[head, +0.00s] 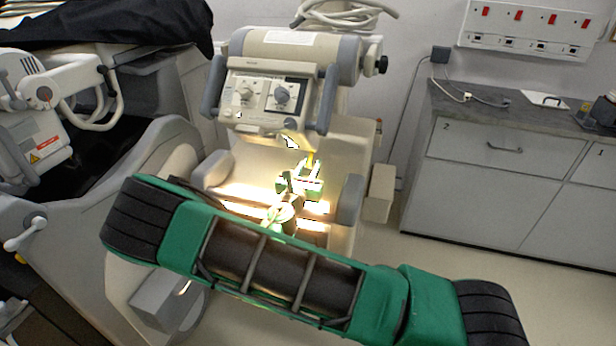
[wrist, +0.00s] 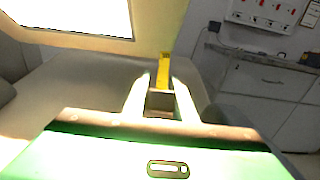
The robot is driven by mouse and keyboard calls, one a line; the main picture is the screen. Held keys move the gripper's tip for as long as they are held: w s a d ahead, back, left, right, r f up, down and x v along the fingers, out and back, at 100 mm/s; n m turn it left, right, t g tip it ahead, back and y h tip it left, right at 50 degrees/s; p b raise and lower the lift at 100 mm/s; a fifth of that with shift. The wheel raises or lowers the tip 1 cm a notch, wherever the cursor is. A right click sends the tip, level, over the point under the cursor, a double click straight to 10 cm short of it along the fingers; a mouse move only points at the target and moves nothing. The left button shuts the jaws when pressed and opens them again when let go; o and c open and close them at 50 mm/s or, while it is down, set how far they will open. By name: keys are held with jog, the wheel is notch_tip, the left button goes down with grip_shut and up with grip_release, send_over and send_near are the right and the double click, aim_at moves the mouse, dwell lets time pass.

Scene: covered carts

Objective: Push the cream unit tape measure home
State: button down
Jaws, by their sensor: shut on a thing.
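The cream unit (head: 270,95) stands in the middle of the head view, with a control panel on its upper front. My gripper (head: 309,167) reaches in over its lower front part. In the wrist view my gripper (wrist: 163,84) has its two pale fingers on either side of the yellow tape measure (wrist: 165,66) and is shut on it. The yellow part sticks up past the fingertips, and a grey-brown block shows between the fingers below it. In the head view only a small yellow bit (head: 311,158) shows beside the fingertips. Glare hides where its far end meets the unit.
A grey drawer cabinet (head: 490,150) stands at the right, with a socket panel (head: 525,28) above it. Another machine (head: 60,110) under a black cover (head: 110,22) is at the left.

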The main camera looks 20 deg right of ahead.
aim_at(305, 174)
jog(key=c, duration=1.4)
grip_release()
jog(key=shift+c, duration=0.2)
jog(key=shift+a, duration=0.15)
jog(key=v, duration=1)
jog(key=shift+s+a, duration=0.15)
jog(key=shift+s, duration=0.05)
